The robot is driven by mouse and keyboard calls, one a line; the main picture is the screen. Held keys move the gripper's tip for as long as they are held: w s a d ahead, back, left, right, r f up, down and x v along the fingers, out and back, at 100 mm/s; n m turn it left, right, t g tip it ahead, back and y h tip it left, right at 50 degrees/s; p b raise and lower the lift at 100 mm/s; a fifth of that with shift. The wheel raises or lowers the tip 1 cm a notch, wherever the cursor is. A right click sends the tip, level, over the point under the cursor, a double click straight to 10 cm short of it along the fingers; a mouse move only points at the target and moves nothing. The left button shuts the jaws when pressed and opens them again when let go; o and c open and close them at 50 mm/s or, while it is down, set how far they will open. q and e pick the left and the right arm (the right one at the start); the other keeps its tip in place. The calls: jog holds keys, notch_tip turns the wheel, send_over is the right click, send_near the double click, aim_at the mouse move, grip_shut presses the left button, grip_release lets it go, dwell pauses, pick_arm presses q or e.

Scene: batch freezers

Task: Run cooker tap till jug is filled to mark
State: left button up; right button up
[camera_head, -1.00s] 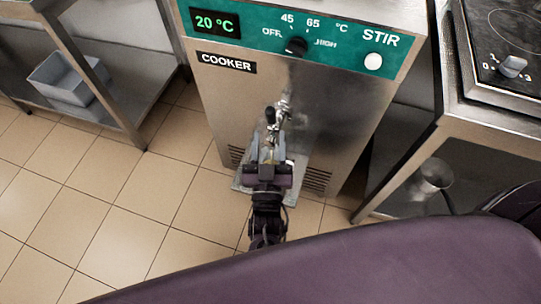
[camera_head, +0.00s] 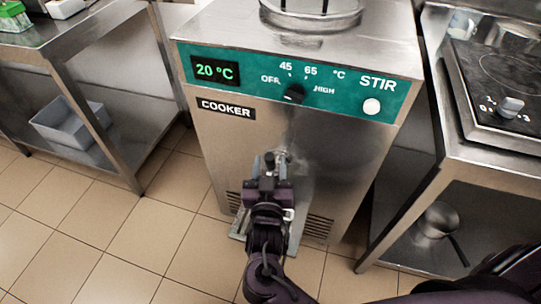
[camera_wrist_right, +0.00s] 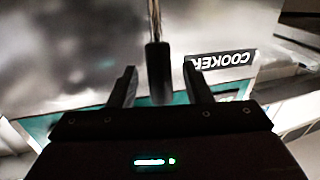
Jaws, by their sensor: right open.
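The cooker (camera_head: 335,155) is a steel cabinet with a green panel that reads 20 °C. Its tap (camera_head: 282,157) sticks out of the lower front. My right gripper (camera_head: 269,166) is open in front of the tap and covers much of it. In the right wrist view the black tap handle (camera_wrist_right: 158,72) stands between the spread fingers of my right gripper (camera_wrist_right: 160,75), with gaps on both sides. A flat metal tray (camera_head: 238,232) shows low at the cooker's front. I cannot make out the jug or its mark; my right arm hides the space under the tap. My left gripper is out of view.
A steel table (camera_head: 78,32) with a grey bin (camera_head: 70,124) on its lower shelf stands at left. At right is a hob (camera_head: 503,90) on a steel stand, with a metal pot (camera_head: 437,221) beneath. Tiled floor (camera_head: 150,240) is clear at left.

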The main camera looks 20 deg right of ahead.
jog(key=shift+x, duration=1.75)
jog(key=shift+c, duration=0.3)
grip_shut()
